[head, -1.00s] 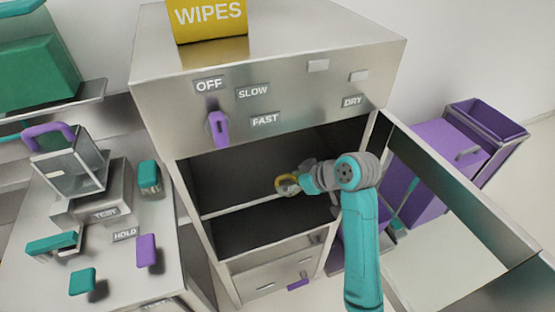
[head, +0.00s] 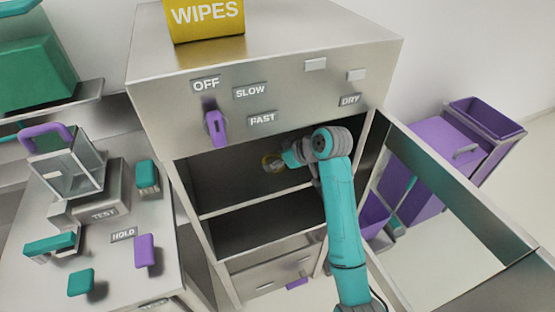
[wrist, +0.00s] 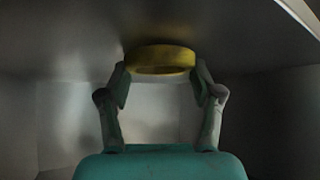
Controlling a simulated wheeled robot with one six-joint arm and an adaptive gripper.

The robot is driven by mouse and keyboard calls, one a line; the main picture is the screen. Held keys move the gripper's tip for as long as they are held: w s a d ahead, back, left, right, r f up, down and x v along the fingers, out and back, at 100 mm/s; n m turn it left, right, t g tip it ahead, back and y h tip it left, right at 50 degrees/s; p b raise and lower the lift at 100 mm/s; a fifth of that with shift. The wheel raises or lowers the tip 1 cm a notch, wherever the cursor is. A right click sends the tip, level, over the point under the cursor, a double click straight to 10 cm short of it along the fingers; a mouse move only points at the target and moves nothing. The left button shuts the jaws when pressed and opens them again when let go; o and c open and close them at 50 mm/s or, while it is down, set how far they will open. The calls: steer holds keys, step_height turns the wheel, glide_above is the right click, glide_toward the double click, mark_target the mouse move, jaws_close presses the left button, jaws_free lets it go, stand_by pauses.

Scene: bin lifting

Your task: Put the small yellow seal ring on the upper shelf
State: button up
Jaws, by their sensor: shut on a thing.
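The small yellow seal ring (head: 267,165) is in my gripper (head: 276,161), inside the upper compartment of the open steel cabinet. In the wrist view the ring (wrist: 160,60) sits between the two fingertips (wrist: 161,72), which are shut on it. The ring is close to a grey surface at the top of that view; I cannot tell whether they touch. The upper shelf (head: 225,209) shows as a plate with a pale front edge, below the ring in the head view. The teal arm partly hides the right side of the opening.
The cabinet door (head: 455,190) stands open at the right of my arm. A lower compartment (head: 260,232) is dark and looks empty. A purple lever (head: 215,128) juts from the cabinet front. A bench (head: 95,225) with a test device stands at the left.

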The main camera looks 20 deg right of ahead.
steer(key=o, duration=1)
steer(key=shift+f, duration=0.1)
steer(key=shift+r, duration=0.2)
steer(key=v, duration=0.7)
steer(key=shift+s+d, duration=0.15)
